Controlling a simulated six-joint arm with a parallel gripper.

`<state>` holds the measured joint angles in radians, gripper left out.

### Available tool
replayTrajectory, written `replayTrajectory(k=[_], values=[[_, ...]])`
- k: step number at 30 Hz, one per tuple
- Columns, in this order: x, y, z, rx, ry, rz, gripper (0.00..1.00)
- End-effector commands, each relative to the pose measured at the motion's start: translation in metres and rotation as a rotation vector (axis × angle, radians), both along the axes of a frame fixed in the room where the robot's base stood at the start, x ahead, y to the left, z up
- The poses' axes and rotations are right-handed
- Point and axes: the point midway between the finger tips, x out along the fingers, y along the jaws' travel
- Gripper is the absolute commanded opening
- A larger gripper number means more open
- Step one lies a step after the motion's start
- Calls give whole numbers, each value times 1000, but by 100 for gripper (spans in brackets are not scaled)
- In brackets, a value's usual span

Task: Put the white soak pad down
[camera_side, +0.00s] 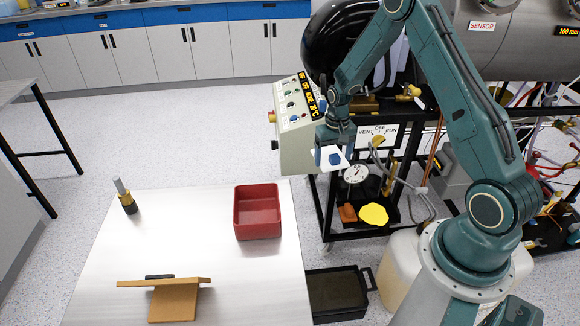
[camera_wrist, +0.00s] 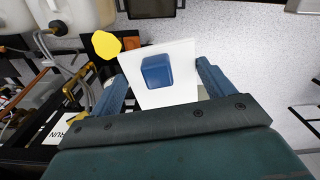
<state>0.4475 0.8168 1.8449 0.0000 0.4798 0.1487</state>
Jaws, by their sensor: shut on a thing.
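The white soak pad (camera_side: 327,163) is a thin flat square with a blue block (camera_side: 335,159) on its face. My gripper (camera_side: 333,152) is shut on the pad and holds it in the air by the control box, to the right of the metal table. In the wrist view the pad (camera_wrist: 163,101) lies between the two blue fingers of my gripper (camera_wrist: 158,88), and the blue block (camera_wrist: 158,72) shows near its middle. The pad's near edge is partly hidden by the gripper body.
The metal table (camera_side: 215,225) holds a red bin (camera_side: 257,212), a brown wooden stand (camera_side: 172,300) and a small brass-and-black cylinder (camera_side: 125,197). A black tray (camera_side: 338,292) lies beside it. A yellow piece (camera_side: 374,214) and an orange block (camera_side: 347,213) sit on the cart shelf. The table's middle is clear.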

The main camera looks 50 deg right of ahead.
Motion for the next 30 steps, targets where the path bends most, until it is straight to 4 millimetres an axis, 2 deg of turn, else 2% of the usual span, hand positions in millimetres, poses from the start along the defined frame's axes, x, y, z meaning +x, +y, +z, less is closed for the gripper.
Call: replayTrajectory(k=[1, 6, 15, 21, 30], values=[[-5, -17, -11, 2, 2, -66, 58], [-21, -67, -45, 1, 3, -295, 58], [-66, -145, -107, 1, 3, -695, 58], [-95, -177, -137, 1, 1, -887, 58], [-109, -191, -151, 0, 0, -978, 58]])
